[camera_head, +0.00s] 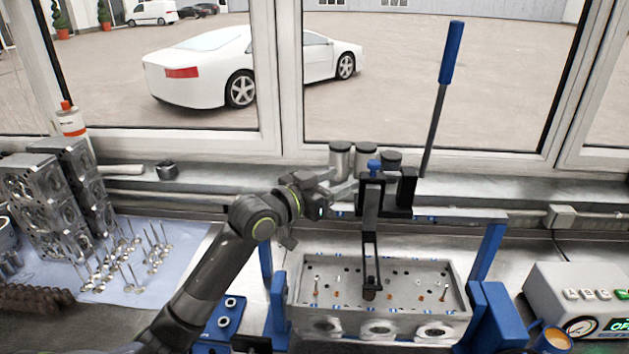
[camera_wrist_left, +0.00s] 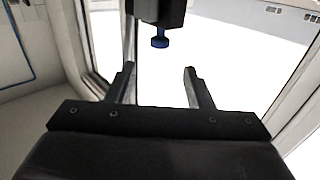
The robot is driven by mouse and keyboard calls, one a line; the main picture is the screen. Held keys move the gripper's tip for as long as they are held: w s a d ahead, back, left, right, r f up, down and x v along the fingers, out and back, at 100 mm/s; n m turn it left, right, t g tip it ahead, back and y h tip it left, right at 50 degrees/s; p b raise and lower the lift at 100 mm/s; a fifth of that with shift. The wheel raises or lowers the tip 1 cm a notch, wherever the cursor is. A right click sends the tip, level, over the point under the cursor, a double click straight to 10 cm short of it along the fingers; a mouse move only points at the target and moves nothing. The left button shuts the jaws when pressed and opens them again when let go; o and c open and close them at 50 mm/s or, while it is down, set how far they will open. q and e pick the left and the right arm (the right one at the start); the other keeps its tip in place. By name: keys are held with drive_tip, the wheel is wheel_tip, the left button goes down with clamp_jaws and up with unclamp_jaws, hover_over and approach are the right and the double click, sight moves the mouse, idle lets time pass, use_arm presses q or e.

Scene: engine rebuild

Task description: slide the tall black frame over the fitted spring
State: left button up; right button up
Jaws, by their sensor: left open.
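The tall black frame (camera_head: 370,235) hangs upright from the blue press's crossbar. Its lower end is over the middle of the grey cylinder head (camera_head: 300,272). A dark piece shows at its foot; I cannot tell whether this is the spring or whether the frame is around it. A blue knob (camera_head: 374,166) tops the frame's carriage; a blue knob also shows in the left wrist view (camera_wrist_left: 160,42), under a black block. My left gripper (camera_wrist_left: 160,88) is open and empty, its fingers apart from the knob. In the head view it is just left of the carriage. My right gripper is not in view.
The blue press uprights (camera_head: 487,252) flank the cylinder head, and a long blue-handled lever (camera_head: 450,55) rises at the right. Loose valves (camera_head: 130,262) and grey castings (camera_head: 45,195) stand on the left. A control box (camera_head: 575,295) is at the right. Windows close off the back.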

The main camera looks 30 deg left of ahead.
use_arm(q)
drive_tip(key=p+v, duration=0.1)
drive_tip(key=v, duration=0.4)
drive_tip(key=shift+s+a+p, duration=0.15)
drive_tip(key=shift+s+p, duration=0.15)
drive_tip(key=shift+p, duration=0.05)
drive_tip(key=shift+f, duration=0.15)
